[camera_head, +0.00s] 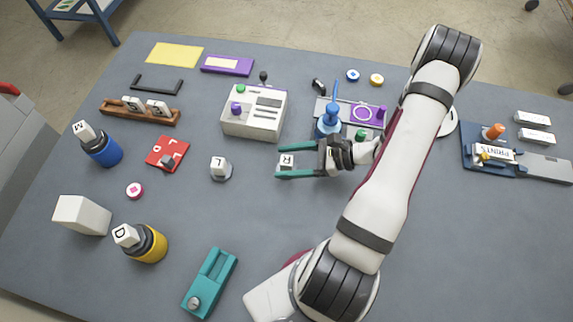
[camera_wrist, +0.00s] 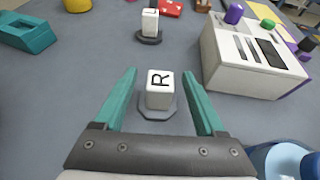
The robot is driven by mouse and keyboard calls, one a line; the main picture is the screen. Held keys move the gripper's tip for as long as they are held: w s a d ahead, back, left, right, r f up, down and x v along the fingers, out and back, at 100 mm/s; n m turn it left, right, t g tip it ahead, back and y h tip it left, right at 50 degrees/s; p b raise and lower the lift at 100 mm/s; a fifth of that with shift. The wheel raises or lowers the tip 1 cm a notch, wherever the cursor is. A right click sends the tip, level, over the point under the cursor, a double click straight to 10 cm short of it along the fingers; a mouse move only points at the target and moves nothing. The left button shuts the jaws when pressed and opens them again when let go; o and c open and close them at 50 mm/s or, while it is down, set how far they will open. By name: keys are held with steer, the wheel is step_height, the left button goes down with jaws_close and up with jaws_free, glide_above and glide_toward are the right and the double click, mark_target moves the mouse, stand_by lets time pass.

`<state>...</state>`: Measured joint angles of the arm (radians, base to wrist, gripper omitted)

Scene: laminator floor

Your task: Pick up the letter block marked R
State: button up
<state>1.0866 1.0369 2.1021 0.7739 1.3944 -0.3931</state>
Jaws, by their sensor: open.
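The letter block marked R (camera_head: 287,160) is a small white cube with a dark R on its top face. It also shows in the wrist view (camera_wrist: 160,92), on a dark grey base. My gripper (camera_head: 278,161) has two teal fingers. It is open, with one finger on each side of the R block. In the wrist view, my gripper (camera_wrist: 163,75) shows a gap between each finger and the block.
A block marked L (camera_head: 219,163) stands to the left on a grey base. A white machine (camera_head: 254,112) with purple and green knobs stands behind. A blue object (camera_head: 328,120) is close to the gripper's wrist. Blocks marked M (camera_head: 82,129) and D (camera_head: 124,234) top blue and yellow cylinders.

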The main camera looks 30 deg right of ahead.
steer(key=shift+w+a+f, duration=0.1)
steer(key=shift+a, duration=0.1)
jaws_close()
stand_by(0.4)
